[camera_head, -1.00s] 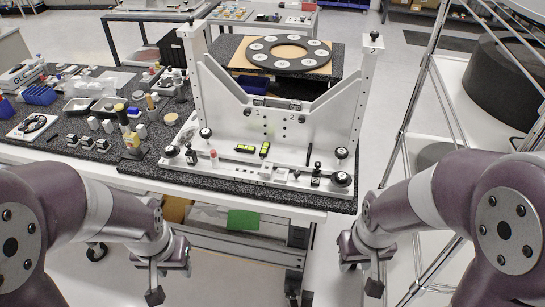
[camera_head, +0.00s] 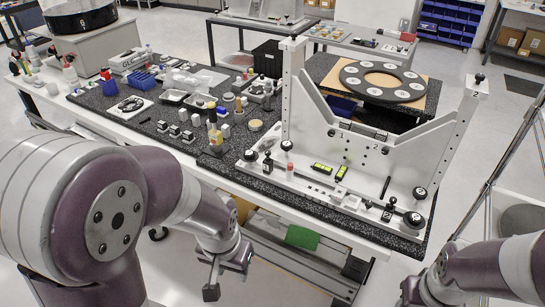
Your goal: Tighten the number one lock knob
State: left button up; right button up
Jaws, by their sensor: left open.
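The white mirror fixture (camera_head: 350,165) stands on the dark speckled bench top, right of centre. A small black knob (camera_head: 331,132) sits on its upright plate beside the mark 1. A similar knob (camera_head: 384,150) is beside the mark 2. Larger round black knobs show at the left (camera_head: 287,145) and right (camera_head: 420,193) of the fixture. My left gripper (camera_head: 228,270) is open and empty, hanging low in front of the bench edge, well apart from the fixture. My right gripper (camera_head: 413,290) is low at the bottom edge, partly cut off; its jaws are unclear.
A dark ring with white discs (camera_head: 382,80) lies on a board behind the fixture. Several small parts, blue bins (camera_head: 143,81) and bottles crowd the bench on the left. A wire rack stands at the right. The floor between the bench and rack is clear.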

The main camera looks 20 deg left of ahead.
aim_at(250, 156)
jog(key=i+j+u, duration=0.1)
jog(key=i+j, duration=0.2)
jog(key=i, duration=0.2)
jog(key=i+j, duration=0.25)
jog(key=i, duration=0.3)
jog(key=j+u, duration=0.05)
